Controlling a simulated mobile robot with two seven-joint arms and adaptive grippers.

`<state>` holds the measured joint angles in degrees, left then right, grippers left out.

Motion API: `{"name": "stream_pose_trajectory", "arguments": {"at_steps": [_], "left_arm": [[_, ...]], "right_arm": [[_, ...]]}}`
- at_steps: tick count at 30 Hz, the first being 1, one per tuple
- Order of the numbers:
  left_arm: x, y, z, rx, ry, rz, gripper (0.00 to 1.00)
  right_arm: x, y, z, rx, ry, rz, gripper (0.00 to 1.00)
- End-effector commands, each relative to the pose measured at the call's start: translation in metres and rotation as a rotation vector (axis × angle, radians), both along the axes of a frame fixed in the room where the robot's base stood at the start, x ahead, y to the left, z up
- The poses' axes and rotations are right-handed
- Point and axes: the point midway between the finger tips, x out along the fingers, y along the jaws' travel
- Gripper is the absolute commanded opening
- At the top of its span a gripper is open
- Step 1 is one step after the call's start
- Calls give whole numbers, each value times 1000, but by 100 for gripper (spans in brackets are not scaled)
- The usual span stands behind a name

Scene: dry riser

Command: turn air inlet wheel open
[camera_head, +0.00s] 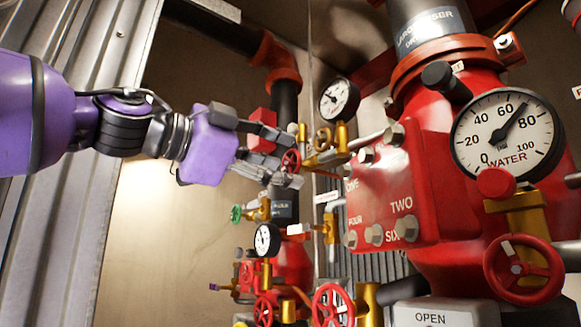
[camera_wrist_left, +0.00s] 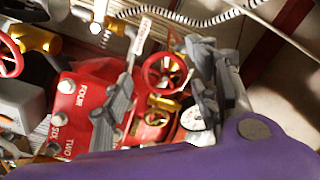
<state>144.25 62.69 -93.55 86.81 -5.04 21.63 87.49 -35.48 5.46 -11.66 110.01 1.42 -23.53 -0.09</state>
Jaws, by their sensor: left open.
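A small red handwheel (camera_head: 291,161) shows between the two fingers of my left gripper (camera_head: 294,157) in the head view. In the left wrist view the same red wheel (camera_wrist_left: 165,74) lies between the spread grey fingers of the left gripper (camera_wrist_left: 162,62). The fingers are apart, one on either side of the wheel; I cannot tell whether either touches it. No label naming it as the air inlet is readable. A brass-coloured wheel (camera_head: 323,139) sits just right of it, near the upper fingertip. My right gripper is not in view.
The red valve body (camera_head: 375,205) with bolts stands close right of the gripper. A small gauge (camera_head: 339,99) is above right, and a large WATER gauge (camera_head: 508,134) is further right. More red wheels (camera_head: 333,305) and a green wheel (camera_head: 236,214) lie below. Corrugated metal (camera_head: 100,200) is at left.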

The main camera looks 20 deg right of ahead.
Motion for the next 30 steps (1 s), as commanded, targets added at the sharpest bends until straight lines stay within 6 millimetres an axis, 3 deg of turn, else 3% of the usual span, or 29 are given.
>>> {"name": "stream_pose_trajectory", "arguments": {"at_steps": [6, 12, 18, 30], "left_arm": [[-16, 48, 1, -3, 1, 2, 55], [-27, 78, -1, 0, 3, 0, 55], [-32, 90, -1, 2, 3, -1, 55], [-32, 90, -1, 2, 4, -1, 55]], "right_arm": [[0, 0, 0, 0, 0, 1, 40], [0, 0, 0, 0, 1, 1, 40], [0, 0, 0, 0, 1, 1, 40], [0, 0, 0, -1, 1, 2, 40]]}}
